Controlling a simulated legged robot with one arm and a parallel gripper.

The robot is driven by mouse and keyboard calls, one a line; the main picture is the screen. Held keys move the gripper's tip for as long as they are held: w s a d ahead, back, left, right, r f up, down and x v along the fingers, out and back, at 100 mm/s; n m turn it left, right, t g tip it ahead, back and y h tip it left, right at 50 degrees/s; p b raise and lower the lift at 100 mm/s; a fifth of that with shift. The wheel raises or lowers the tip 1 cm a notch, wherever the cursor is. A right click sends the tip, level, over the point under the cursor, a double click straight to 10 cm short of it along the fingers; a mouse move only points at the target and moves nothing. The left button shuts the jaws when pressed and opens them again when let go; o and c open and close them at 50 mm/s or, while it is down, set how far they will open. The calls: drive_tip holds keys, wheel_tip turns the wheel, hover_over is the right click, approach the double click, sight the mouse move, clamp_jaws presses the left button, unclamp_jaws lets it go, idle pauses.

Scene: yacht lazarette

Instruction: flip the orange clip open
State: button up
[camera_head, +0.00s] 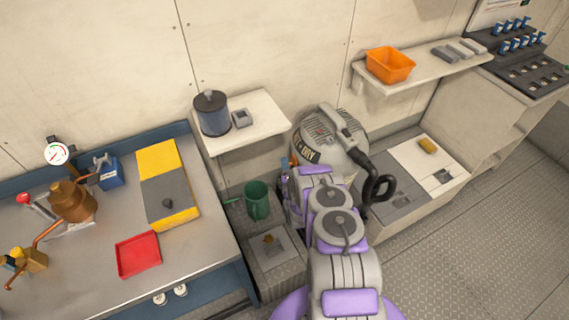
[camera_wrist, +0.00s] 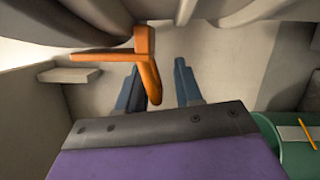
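The orange clip (camera_wrist: 149,72) is in the upper middle of the wrist view, under the grey underside of a rounded body. One arm of it reaches left and another hangs down. My gripper (camera_wrist: 157,75) is open, with two dark blue fingers apart. The hanging arm of the clip lies between the fingers in the picture, nearer the left one; I cannot tell whether they touch. In the head view, the grey wet-dry vacuum (camera_head: 328,138) stands beyond my purple and grey arm, which hides its lower part. A bit of orange shows at its left side.
A green jug (camera_head: 257,200) stands left of my arm; a green thing (camera_wrist: 285,150) is at lower right in the wrist view. A workbench (camera_head: 100,270) is at left, a small shelf (camera_head: 262,118) is behind, and open floor (camera_head: 450,240) is at right.

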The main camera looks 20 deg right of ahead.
drive_tip(key=shift+d, duration=0.15)
drive_tip(key=shift+c, duration=0.4)
drive_tip(key=shift+a, duration=0.2)
drive_tip(key=c, duration=0.4)
clamp_jaws()
drive_tip(key=shift+f, duration=0.1)
